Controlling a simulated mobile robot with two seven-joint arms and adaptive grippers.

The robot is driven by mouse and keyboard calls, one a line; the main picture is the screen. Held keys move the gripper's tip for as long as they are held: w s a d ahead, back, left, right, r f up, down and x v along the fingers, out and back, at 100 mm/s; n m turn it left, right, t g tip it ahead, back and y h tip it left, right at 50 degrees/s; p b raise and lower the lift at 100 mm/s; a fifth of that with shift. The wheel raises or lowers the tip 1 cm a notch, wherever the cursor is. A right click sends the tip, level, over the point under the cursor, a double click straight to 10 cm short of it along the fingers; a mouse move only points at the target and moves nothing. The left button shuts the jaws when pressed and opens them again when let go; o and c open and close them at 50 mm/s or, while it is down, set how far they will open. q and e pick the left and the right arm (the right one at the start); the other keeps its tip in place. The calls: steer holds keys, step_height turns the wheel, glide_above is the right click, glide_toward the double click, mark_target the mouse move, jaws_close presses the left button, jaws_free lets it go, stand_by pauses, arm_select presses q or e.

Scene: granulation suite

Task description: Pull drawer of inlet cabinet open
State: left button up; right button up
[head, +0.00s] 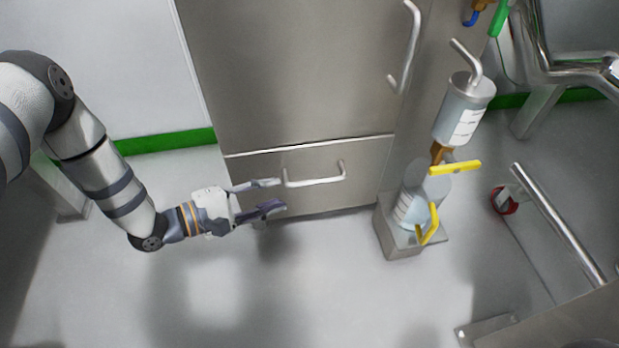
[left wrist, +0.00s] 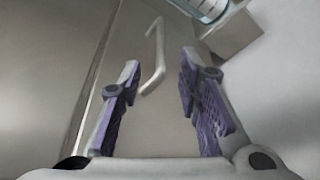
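The inlet cabinet (head: 300,75) is a tall metal cabinet with a door above and a drawer (head: 365,168) at the bottom. The drawer front looks flush with the cabinet. Its handle (head: 318,182) is a pale horizontal bar; in the left wrist view the handle (left wrist: 157,60) lies ahead, between and beyond the fingertips. My left gripper (head: 272,195) is open and empty at the left end of the handle, and its fingers (left wrist: 160,78) stand apart in the left wrist view. I cannot tell whether a finger touches the handle. My right gripper is not in view.
A metal pedestal (head: 400,240) with clear cylinders and yellow handles (head: 455,168) stands right of the drawer. The cabinet door has a vertical handle (head: 410,50). A metal rail (head: 560,225) is at the right. The floor (head: 290,290) before the drawer is clear.

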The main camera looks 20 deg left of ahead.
mark_target(311, 183)
arm_select(q)
steer(key=b+x, duration=0.3)
steer(key=x, duration=0.8)
steer(key=shift+s+d, duration=0.1)
steer(key=shift+s, duration=0.05)
steer(key=shift+w+d, duration=0.2)
steer(key=shift+w, duration=0.05)
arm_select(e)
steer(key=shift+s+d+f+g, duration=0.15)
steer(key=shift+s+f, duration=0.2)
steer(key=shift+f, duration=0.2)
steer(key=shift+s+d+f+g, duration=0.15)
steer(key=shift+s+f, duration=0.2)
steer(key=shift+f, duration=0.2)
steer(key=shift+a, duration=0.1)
arm_select(q)
jaws_close()
